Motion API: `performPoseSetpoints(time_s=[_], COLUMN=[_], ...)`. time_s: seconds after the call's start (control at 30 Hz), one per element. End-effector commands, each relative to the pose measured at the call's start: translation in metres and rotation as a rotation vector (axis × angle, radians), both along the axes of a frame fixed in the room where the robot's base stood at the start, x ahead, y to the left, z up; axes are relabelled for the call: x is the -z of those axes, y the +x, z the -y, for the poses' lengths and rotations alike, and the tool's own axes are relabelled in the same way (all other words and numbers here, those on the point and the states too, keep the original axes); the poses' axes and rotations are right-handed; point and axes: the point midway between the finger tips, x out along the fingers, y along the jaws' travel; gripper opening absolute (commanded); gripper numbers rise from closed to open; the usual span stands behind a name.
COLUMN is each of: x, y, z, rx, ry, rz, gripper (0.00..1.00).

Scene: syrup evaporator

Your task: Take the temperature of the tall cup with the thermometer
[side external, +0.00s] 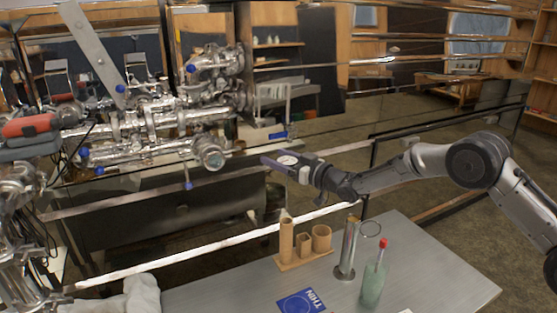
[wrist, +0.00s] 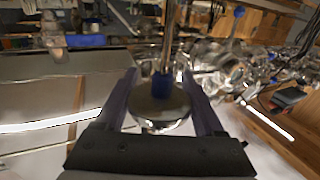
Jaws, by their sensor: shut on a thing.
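My gripper (side external: 278,162) is shut on the thermometer, high above the table's back edge and well apart from the cups. The thermometer's round metal dial (wrist: 160,108) sits between the fingers in the wrist view, with its thin stem and a blue collar pointing away from my gripper. In the side view its pale dial face (side external: 287,160) shows at the fingers; the stem is hard to make out there. A tall, slim metal cup (side external: 348,250) stands upright on the table. A tall wooden cup (side external: 286,241) stands on a wooden base with two shorter ones.
The grey table (side external: 430,275) also holds a greenish bottle (side external: 372,287) with a red top and a blue card (side external: 302,303) marked THIN. The metal evaporator pipes and valves (side external: 150,125) lie to the left. The table's right side is clear.

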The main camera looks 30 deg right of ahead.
Motion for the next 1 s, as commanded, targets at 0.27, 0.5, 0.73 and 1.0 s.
performPoseSetpoints(time_s=[0.27, 0.5, 0.73, 1.0], x=[0.001, -0.027, -0.051, -0.054], y=[-0.038, -0.095, -0.121, -0.121], z=[0.013, 0.082, 0.131, 0.145], rx=[-0.077, -0.079, -0.023, 0.002], ry=[0.012, 0.012, -0.006, -0.008], rz=[-0.022, -0.03, -0.011, 0.0], gripper=[0.35, 0.35, 0.35, 0.35])
